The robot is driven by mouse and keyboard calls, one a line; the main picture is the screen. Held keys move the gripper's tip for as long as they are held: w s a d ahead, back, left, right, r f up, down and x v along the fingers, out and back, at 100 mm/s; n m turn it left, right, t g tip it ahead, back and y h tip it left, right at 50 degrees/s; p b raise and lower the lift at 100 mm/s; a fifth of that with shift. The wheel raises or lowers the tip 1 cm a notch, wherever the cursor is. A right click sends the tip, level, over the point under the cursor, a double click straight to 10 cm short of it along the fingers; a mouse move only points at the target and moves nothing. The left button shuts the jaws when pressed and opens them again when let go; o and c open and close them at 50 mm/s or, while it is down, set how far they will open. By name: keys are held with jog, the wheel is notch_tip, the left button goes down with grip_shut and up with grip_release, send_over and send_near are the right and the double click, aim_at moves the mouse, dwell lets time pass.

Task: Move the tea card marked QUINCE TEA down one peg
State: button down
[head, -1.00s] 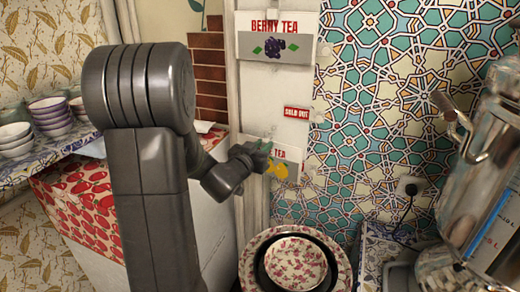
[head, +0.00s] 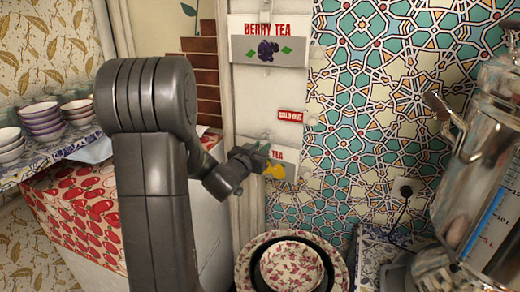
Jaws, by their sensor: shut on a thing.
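A white tea card (head: 289,173) with a yellow fruit picture hangs low on the white post, below the small red SOLD OUT sign. Only the end of its red lettering, "TEA", shows; the rest is hidden behind my gripper. The yellow fruit looks like quince, but the full name cannot be read. My gripper (head: 262,151) reaches in from the left and is shut on the card's upper left part. The fingertips are small and partly dark in this view. I cannot tell whether the card is on a peg or off it.
A BERRY TEA card (head: 268,53) hangs higher on the post, with the SOLD OUT sign (head: 290,115) between. A floral bowl (head: 291,267) stands below. A metal samovar (head: 485,165) stands at right, stacked bowls (head: 42,120) on a shelf at left.

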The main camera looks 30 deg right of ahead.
dwell(0.3)
jog(key=c, duration=1.2)
grip_release()
jog(key=b+v, duration=0.1)
jog(key=v, duration=1.3)
jog(key=shift+b, duration=0.35)
jog(key=shift+w+d, duration=0.1)
